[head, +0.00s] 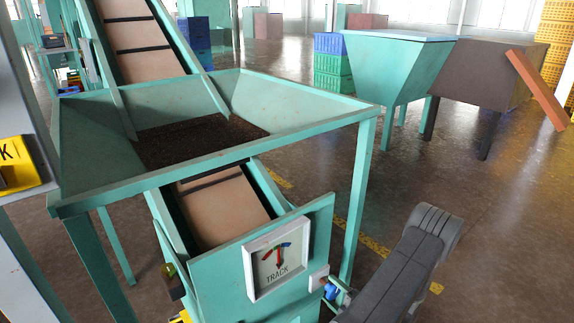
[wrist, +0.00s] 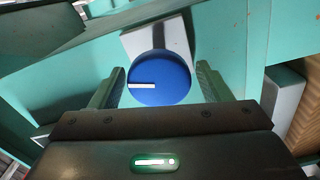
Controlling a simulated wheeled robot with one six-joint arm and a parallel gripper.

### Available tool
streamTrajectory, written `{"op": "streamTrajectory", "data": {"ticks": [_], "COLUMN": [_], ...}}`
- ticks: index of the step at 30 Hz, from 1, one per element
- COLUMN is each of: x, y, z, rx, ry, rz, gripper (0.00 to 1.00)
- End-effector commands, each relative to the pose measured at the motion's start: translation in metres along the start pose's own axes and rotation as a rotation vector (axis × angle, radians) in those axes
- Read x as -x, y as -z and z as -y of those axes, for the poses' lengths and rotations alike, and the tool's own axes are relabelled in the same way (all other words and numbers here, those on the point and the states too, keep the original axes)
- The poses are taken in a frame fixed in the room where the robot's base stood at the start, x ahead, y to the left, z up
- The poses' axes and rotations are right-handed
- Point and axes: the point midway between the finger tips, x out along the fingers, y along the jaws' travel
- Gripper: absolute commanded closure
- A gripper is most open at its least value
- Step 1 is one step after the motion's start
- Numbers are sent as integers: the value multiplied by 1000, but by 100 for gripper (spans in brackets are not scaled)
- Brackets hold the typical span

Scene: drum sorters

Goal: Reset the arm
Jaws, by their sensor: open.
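My gripper (wrist: 160,88) is open in the wrist view. Its two fingers stand on either side of a round blue knob (wrist: 158,92) with a white pointer line that points left. A gap shows beside the knob, at least on its right side; I cannot tell whether either finger touches it. In the head view my dark arm reaches in from the lower right, and the blue knob (head: 330,291) shows small at its end, beside the teal machine panel.
A teal hopper (head: 215,150) with dark material stands behind the panel, with conveyor belts (head: 222,208) above and below. A second teal hopper (head: 395,65) and a brown box (head: 468,72) stand at the back right. Open floor (head: 475,215) lies to the right.

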Motion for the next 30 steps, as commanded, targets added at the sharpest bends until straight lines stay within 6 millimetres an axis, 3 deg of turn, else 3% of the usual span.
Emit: {"op": "streamTrajectory", "data": {"ticks": [30], "x": [1], "y": [-2], "z": [3], "rx": [844], "ry": [0], "rz": [0], "gripper": [29]}}
